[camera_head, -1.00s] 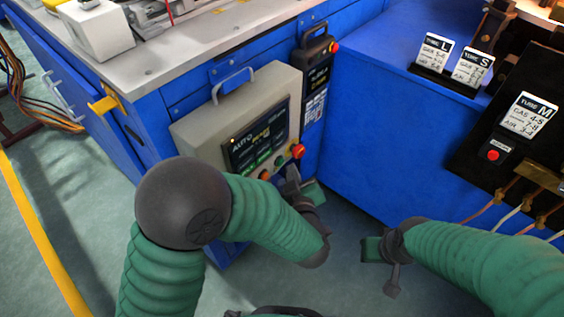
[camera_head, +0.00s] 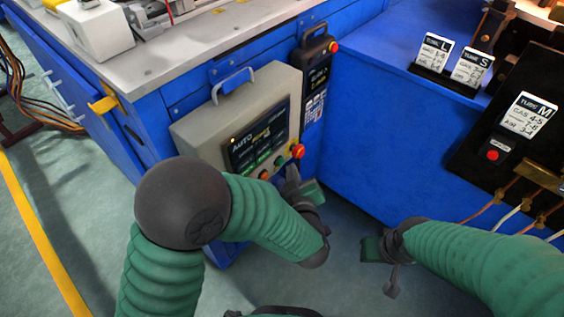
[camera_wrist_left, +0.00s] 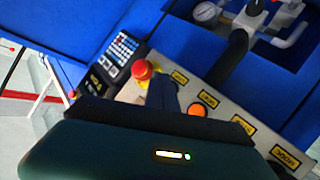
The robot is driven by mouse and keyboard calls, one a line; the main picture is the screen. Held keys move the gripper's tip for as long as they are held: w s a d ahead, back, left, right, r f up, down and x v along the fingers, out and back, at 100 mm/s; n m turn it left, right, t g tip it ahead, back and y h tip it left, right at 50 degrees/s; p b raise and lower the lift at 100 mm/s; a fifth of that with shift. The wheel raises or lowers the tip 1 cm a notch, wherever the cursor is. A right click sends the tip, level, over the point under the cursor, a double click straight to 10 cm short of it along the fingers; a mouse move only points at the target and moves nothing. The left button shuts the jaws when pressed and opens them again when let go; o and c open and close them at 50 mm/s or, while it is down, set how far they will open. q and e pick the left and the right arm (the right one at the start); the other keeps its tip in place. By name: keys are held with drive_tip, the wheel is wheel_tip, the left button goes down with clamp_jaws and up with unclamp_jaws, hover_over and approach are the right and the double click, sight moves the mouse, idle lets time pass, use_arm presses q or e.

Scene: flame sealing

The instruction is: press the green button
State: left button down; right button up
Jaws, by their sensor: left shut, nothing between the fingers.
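The control box (camera_head: 183,132) on the blue cabinet front carries a screen and a row of buttons. Contact with the panel cannot be told. My right gripper (camera_head: 376,262) hangs low, away from the panel.
A black handheld pendant (camera_head: 316,66) hangs right of the control box. The blue cabinet side (camera_head: 365,135) stands to the right, with a black panel bearing a red button (camera_head: 492,155). Labelled cards (camera_head: 434,51) stand on top. Open floor (camera_head: 75,215) lies at left.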

use_arm(q)
drive_tip(key=shift+a, duration=0.1)
idle(0.3)
drive_tip(key=shift+w+a+r, duration=0.1)
drive_tip(key=shift+w+a, duration=0.15)
drive_tip(key=shift+a, duration=0.05)
